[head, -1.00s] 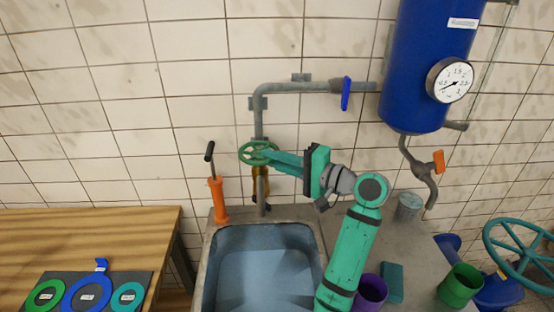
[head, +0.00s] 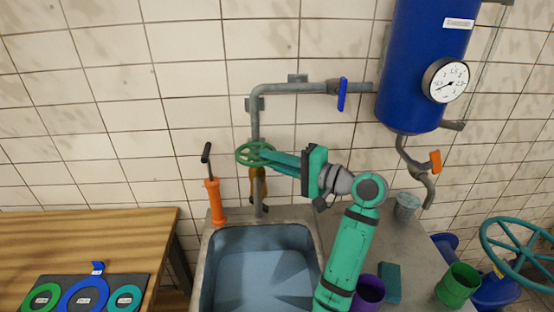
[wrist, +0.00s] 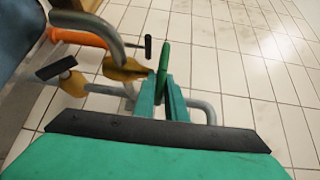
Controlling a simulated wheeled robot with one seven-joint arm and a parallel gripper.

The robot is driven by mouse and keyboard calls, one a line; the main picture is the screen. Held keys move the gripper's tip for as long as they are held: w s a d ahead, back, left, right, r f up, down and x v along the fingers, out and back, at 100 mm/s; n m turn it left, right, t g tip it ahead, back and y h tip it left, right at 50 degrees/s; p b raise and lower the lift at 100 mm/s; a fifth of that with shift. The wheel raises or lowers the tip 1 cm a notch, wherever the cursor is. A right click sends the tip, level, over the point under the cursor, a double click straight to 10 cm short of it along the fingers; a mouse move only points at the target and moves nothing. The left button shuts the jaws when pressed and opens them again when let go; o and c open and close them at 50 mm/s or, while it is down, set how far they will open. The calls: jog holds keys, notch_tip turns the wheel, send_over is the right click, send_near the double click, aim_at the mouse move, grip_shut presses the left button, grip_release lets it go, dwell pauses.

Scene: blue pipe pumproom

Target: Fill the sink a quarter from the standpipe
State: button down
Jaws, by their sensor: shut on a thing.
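The standpipe (head: 256,125) is a grey pipe on the wall above the sink, with a brass valve body (head: 258,185) and a green handwheel (head: 255,153). My gripper (head: 272,158) is shut on the wheel's rim from the right. In the wrist view the wheel (wrist: 163,58) shows edge-on between the two fingers (wrist: 163,92). The grey sink (head: 210,262) stands below, its inside blue with pale streaks. I cannot tell the water level, and no stream is clear beneath the spout.
An orange hand pump (head: 214,200) stands at the sink's back left corner. A blue tank with a gauge (head: 446,80) hangs at right. A purple cup (head: 369,291) and a green cup (head: 458,285) stand on the right. A wooden table (head: 90,235) is at left.

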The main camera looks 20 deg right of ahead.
jog(key=shift+d, duration=0.1)
jog(key=c, duration=1.8)
grip_release()
jog(key=shift+s, duration=0.1)
jog(key=v, duration=1)
jog(key=shift+s, duration=0.25)
jog(key=shift+d, duration=0.15)
